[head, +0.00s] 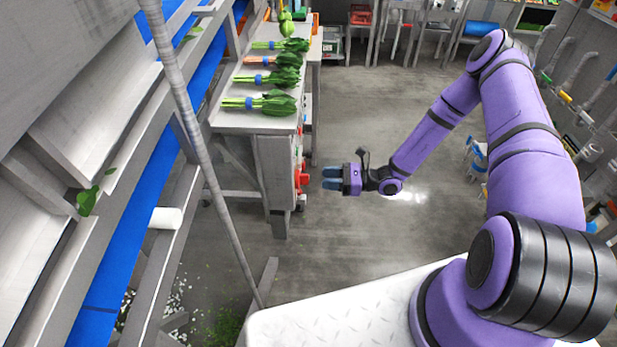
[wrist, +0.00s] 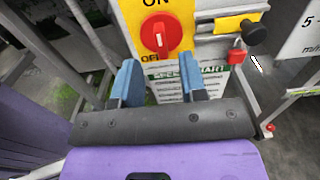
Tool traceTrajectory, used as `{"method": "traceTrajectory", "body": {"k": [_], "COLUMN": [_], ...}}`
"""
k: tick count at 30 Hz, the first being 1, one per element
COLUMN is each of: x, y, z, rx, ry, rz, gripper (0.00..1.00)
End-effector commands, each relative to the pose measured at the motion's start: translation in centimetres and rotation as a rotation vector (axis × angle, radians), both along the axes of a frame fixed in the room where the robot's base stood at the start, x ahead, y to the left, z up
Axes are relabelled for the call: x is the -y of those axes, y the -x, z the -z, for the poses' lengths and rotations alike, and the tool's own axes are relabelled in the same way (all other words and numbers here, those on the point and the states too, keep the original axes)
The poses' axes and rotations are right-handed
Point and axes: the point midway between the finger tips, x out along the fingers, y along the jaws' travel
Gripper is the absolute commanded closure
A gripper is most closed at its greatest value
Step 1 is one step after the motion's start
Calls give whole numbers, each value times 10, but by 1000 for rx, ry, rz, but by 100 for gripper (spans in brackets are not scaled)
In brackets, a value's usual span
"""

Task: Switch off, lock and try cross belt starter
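A red rotary switch (wrist: 160,35) sits on a yellow plate (wrist: 190,14) in the wrist view, with "ON" above it and "OFF" at its lower left. Its grip looks roughly upright, with a pale mark on it. A small red padlock-like piece (wrist: 236,57) hangs to the right, below a black knob (wrist: 253,32). My gripper (wrist: 158,78) is open and empty, its two blue fingers apart below the switch and not visibly touching it. In the head view my gripper (head: 325,178) points left at red parts (head: 302,178) on the side of the bench.
The bench (head: 240,122) carries several bunches of greens (head: 272,102). A sign (wrist: 190,75) is below the switch. A blue conveyor belt (head: 130,245) and a grey post (head: 205,160) stand at left. Open floor (head: 365,245) lies around my gripper.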

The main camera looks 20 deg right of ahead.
Motion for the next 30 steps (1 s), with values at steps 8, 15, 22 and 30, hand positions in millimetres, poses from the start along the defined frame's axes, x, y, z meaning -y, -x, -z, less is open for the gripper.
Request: {"method": "traceTrajectory", "body": {"k": [8,15,22,30], "x": [-44,-59,-60,-60], "y": [-14,-19,-19,-19], "z": [0,0,0,0], "rx": [1,0,0,0], "ry": [0,1,1,1], "rz": [-2,-1,-1,-1], "gripper": [61,61,61,100]}}
